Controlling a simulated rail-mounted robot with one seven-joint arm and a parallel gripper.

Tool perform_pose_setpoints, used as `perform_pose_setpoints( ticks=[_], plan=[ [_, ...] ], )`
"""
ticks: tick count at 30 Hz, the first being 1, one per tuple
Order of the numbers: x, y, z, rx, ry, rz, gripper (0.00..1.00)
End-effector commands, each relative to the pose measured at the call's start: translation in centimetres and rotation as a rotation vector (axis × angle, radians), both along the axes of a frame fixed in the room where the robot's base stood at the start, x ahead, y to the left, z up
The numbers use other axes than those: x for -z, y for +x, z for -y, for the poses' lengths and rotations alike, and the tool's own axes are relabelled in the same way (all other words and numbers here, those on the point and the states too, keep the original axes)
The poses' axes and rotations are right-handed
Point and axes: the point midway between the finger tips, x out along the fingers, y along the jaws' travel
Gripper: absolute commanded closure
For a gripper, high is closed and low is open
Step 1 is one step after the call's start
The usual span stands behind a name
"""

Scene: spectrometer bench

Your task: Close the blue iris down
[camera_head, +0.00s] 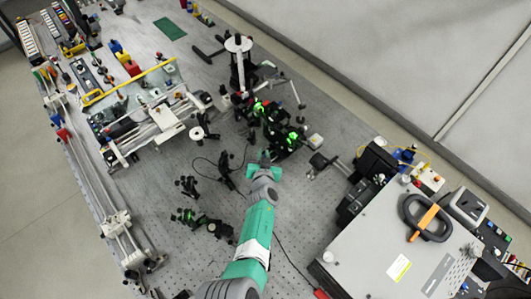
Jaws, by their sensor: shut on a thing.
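My green and grey arm reaches up from the bottom of the head view to the middle of the bench. My gripper (264,160) is at its far end, beside a cluster of black optics mounts with glowing green spots (259,108) (293,136). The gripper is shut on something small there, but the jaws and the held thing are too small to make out. I cannot pick out a blue iris for certain in this view.
A large grey box (395,245) with a black and orange handle stands at the lower right. Black mounts (187,216) stand left of my arm, with thin cables nearby. A rail assembly (160,120) fills the upper left. Bare perforated bench (165,185) shows between them.

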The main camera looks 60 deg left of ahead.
Motion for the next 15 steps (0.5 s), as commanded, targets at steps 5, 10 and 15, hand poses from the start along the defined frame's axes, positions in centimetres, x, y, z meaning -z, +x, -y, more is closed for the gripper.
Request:
perform_pose_setpoints(
  ticks=[5, 10, 15],
  plan=[
    [-0.5, 0.0, -0.8, -0.002, -0.161, 0.052, 1.00],
    [-0.1, -0.4, -1.8, -0.004, -0.313, 0.093, 1.00],
    [0.3, -0.8, -2.6, -0.003, -0.465, 0.131, 1.00]
  ],
)
